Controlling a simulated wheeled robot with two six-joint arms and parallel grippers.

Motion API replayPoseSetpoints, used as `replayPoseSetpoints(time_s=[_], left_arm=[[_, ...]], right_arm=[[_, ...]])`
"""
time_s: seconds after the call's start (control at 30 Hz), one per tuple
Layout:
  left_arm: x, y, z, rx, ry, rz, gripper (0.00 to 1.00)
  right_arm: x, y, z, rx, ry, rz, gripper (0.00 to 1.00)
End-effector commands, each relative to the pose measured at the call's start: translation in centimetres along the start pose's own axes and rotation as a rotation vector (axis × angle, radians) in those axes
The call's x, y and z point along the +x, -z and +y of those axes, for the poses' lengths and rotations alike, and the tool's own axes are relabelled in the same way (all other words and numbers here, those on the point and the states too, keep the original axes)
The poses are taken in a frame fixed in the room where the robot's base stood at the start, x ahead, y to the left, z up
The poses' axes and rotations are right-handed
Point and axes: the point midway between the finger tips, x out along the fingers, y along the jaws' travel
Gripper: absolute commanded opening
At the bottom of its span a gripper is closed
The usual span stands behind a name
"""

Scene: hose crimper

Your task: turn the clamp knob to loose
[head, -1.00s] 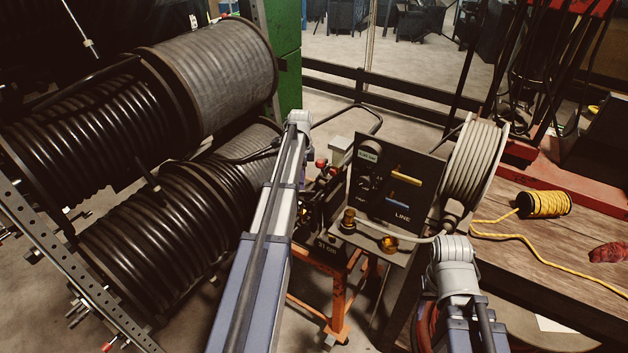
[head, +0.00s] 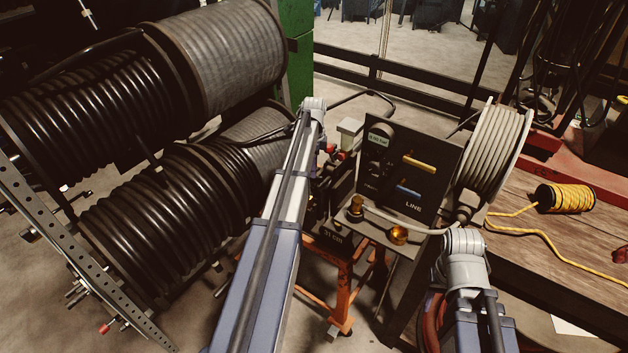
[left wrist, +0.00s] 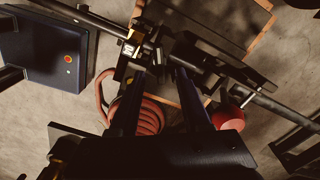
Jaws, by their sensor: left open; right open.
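My left gripper (left wrist: 165,95) shows in the left wrist view with its two dark fingers apart and nothing seen between them. Beyond its fingertips lie a dark bar and a black clamp-like part with a small brass and white piece (left wrist: 130,48). A round red knob (left wrist: 228,117) is right of the fingers. In the head view, small red knobs (head: 331,148) sit on the machine beside my left arm, and two brass fittings (head: 356,206) stand on its ledge. I cannot tell which is the clamp knob. My left gripper is hidden there; my right gripper is out of view.
A black panel (head: 440,172) with yellow and blue handles stands on an orange-legged stand (head: 342,300). A grey hose reel (head: 493,150) and a yellow cord spool (head: 565,198) are at right. Big black hose drums (head: 160,210) crowd the left. A coiled red hose (left wrist: 140,115) lies below.

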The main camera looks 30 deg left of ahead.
Motion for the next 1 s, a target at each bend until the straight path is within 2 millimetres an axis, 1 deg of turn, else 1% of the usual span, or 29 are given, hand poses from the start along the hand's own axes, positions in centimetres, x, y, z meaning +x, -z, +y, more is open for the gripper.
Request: replayPoseSetpoints(time_s=[0.03,0.2,0.33,0.6,0.67,1.0], left_arm=[[1.4,0.0,0.0,0.000,0.000,0.000,0.47],[3.2,0.0,0.0,0.000,0.000,0.000,0.47],[3.8,0.0,0.0,0.000,0.000,0.000,0.47],[3.6,0.0,0.0,0.000,0.000,0.000,0.47],[3.6,0.0,0.0,0.000,0.000,0.000,0.42],[3.7,0.0,0.0,0.000,0.000,0.000,0.04]], right_arm=[[1.4,0.1,-0.1,0.000,0.000,0.000,0.50],[3.2,0.2,-0.3,0.000,0.000,0.000,0.50],[3.7,0.2,-0.4,0.000,0.000,0.000,0.50],[3.6,0.2,-0.3,0.000,0.000,0.000,0.50],[3.6,0.2,-0.3,0.000,0.000,0.000,0.50],[3.6,0.2,-0.3,0.000,0.000,0.000,0.50]])
